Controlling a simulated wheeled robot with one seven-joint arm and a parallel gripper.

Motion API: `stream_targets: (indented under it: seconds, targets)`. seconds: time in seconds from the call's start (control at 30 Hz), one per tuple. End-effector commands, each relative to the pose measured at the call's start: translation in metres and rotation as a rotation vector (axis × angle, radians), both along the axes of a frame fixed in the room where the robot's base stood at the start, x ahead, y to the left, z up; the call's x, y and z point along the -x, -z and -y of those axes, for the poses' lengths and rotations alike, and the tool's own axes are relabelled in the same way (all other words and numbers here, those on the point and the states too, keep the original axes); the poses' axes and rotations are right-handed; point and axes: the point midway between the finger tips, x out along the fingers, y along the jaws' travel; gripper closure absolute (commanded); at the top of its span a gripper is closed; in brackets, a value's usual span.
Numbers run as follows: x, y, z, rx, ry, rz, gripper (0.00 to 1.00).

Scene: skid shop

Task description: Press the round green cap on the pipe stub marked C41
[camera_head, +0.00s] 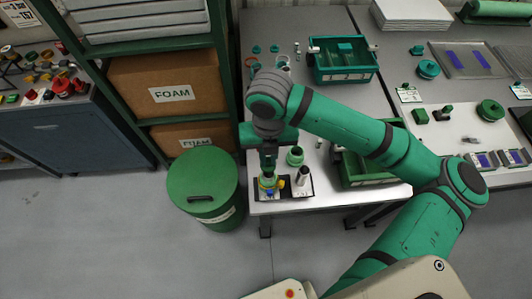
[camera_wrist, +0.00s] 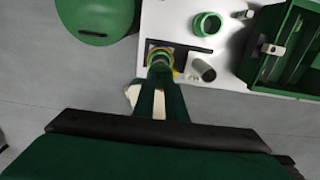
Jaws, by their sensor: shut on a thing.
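My gripper (camera_head: 268,174) points down over the left position of a dark base plate (camera_head: 311,190) at the table's front left corner. It is shut on a small round green cap (camera_head: 267,182), mostly hidden between the fingers; green and yellow edges show at the fingertips in the wrist view (camera_wrist: 160,58). The cap is at the top of the left pipe stub, which is largely hidden; I cannot tell whether it is fully seated. A bare grey pipe stub (camera_head: 302,176) stands to its right, also in the wrist view (camera_wrist: 204,70). The C41 marking is not readable.
A green ring (camera_head: 295,156) stands just behind the plate. A green lidded drum (camera_head: 203,185) stands on the floor left of the table. Green bins (camera_head: 343,60) sit farther back and right. Shelving with foam boxes (camera_head: 168,84) is at left.

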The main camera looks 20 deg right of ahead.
Motion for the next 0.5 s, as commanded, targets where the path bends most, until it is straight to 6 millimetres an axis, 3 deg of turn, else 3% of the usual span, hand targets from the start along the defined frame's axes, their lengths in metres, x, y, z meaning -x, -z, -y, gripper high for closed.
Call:
stream_targets:
  seconds: [0.5]
  targets:
    - [0.001,0.038,0.004,-0.001,0.011,0.000,1.00]
